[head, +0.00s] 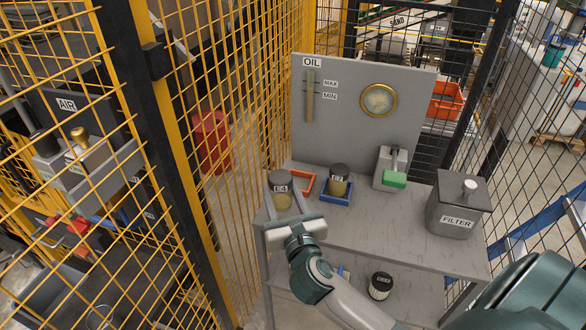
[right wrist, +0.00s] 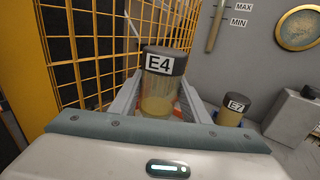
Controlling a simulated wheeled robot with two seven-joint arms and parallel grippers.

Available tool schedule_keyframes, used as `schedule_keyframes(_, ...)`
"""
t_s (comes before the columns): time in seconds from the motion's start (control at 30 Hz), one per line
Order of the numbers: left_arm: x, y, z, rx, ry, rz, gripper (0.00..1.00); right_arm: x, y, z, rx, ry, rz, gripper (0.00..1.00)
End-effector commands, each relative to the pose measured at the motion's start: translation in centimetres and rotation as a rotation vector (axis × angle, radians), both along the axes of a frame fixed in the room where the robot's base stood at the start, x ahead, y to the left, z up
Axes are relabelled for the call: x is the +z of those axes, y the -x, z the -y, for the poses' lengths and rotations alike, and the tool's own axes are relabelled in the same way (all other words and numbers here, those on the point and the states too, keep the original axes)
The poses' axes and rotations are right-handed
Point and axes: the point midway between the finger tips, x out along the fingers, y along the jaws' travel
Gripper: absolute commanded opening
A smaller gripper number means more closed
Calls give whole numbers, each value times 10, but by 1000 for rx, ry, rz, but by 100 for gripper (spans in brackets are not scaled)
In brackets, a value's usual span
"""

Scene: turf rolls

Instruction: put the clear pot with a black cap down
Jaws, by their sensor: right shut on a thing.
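The clear pot (head: 281,195) has a dark cap, an E4 label and yellowish contents. My right gripper (head: 283,210) is shut around it, at the left end of the grey bench. In the right wrist view the pot (right wrist: 160,85) stands upright between the two fingers. A small orange-red tray (head: 307,182) lies just behind and right of it, partly hidden by the pot. I cannot tell whether the pot's base touches anything. My left gripper is not in view.
A similar pot labelled E7 (head: 338,182) stands in a blue tray (head: 337,200) to the right. The OIL panel (head: 345,115) rises behind. Yellow mesh fencing (head: 215,120) borders the left. The bench's front middle is clear.

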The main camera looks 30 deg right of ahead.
Motion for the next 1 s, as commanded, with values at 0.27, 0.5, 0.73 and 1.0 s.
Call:
schedule_keyframes(0.27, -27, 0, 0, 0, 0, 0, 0, -17, 86, -68, 220, 0, -2, 14)
schedule_keyframes(0.5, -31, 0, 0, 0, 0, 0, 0, -16, 110, -84, 275, 0, 1, 14)
schedule_keyframes(0.73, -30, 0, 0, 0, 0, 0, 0, -16, 109, -84, 275, 0, 2, 14)
schedule_keyframes(1.0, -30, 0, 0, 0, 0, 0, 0, -16, 109, -84, 274, 0, 3, 14)
